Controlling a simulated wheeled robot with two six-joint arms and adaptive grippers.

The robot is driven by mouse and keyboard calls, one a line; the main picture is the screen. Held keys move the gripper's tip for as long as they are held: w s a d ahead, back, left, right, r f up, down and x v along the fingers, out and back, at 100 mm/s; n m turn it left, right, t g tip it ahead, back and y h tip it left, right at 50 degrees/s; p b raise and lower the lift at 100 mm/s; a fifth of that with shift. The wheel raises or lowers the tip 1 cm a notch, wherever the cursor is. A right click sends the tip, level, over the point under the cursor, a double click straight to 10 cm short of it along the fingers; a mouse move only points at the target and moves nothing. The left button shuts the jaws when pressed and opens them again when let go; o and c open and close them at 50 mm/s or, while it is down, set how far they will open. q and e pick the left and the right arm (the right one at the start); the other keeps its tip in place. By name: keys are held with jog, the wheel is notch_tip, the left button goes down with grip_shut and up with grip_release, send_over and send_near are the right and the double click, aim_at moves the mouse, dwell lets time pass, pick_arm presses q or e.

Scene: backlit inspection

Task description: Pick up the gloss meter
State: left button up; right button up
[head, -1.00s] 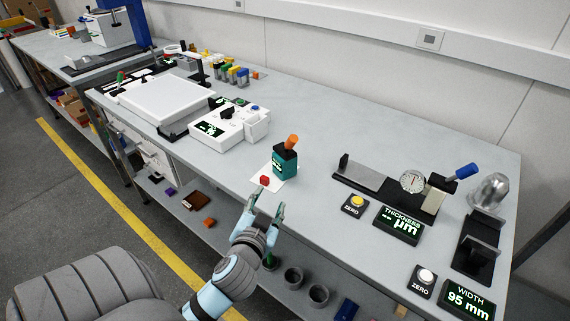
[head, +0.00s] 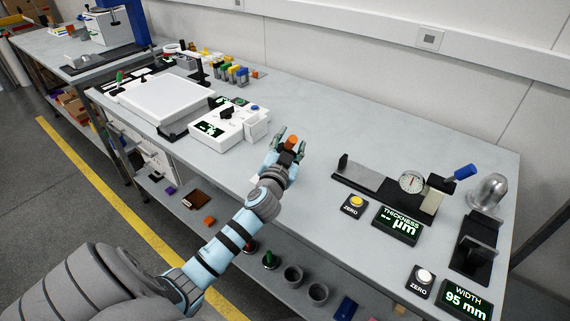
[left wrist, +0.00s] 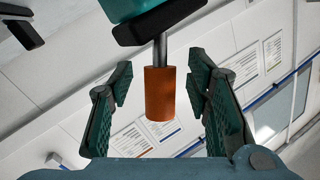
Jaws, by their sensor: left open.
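The gloss meter is a teal body with a black cap, a metal stem and an orange handle. In the head view only its orange handle (head: 292,140) shows clearly; my left gripper and wrist hide most of its body. In the left wrist view the teal body (left wrist: 135,8) is at the top edge, and the orange handle points down from it. My left gripper (head: 290,144) is open, one finger on each side of the handle. In the left wrist view the open fingers (left wrist: 162,80) show gaps to the handle on both sides. My right gripper is out of view.
A white device with a small green screen (head: 210,128) stands left of the gloss meter. To the right are a dial thickness gauge (head: 411,182), its readout (head: 396,225) and a yellow ZERO button (head: 356,201). Bench (head: 325,140) behind and right of the gripper is bare.

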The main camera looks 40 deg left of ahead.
pick_arm(q)
jog(key=shift+s, duration=0.1)
grip_shut()
dwell(0.3)
